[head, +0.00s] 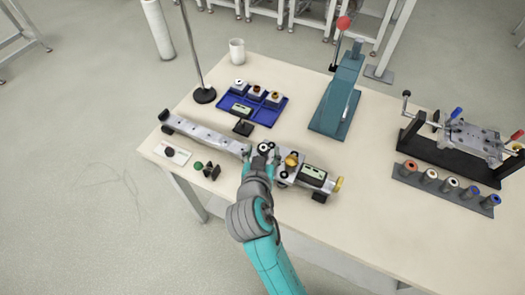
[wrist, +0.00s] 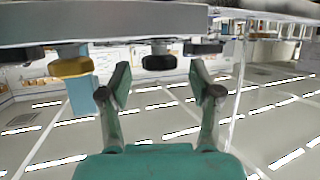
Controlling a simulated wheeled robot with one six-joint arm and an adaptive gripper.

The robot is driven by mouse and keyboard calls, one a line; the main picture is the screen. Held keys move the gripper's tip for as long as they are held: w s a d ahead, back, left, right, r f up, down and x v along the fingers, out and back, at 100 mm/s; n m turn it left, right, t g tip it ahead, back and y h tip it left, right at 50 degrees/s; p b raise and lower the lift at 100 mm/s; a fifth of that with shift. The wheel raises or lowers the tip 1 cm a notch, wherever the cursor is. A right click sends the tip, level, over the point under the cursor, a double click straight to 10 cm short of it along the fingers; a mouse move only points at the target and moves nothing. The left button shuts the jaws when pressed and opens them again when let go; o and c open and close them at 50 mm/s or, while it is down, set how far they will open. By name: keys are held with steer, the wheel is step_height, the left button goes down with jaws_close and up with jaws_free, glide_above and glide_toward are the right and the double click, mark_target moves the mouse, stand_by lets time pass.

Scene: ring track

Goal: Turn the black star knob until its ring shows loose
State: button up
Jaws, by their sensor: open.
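My gripper (wrist: 160,82) is open, its two fingers spread. In the wrist view a black knob (wrist: 159,61) on a short metal stem sits between and slightly beyond the fingertips, with gaps on both sides. It looks like the star knob, but its outline is not clear. Its ring cannot be read. In the head view my gripper (head: 262,154) is at the middle of the long grey rail fixture (head: 212,136), and my wrist and fingers partly cover the knobs there. The fixture shows as a grey bar across the top of the wrist view (wrist: 110,28).
A gold knob (wrist: 72,67) and another black knob (wrist: 203,47) flank the middle one. On the table are a blue tray (head: 229,100), a display on a stand (head: 242,110), a green knob (head: 198,165), a teal press (head: 341,95) and a black clamp fixture (head: 445,155). The front right table area is clear.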

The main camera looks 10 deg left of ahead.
steer(key=shift+w+f, duration=0.1)
steer(key=shift+w, duration=0.05)
steer(key=shift+c, duration=0.2)
steer(key=c, duration=1.1)
steer(key=shift+d+n+y, duration=0.3)
steer(key=shift+n+y, duration=0.5)
steer(key=shift+y, duration=0.1)
steer(key=shift+n+g+y, duration=0.3)
steer(key=shift+n+y, duration=0.5)
steer(key=o, duration=1.1)
steer(key=shift+o, duration=0.2)
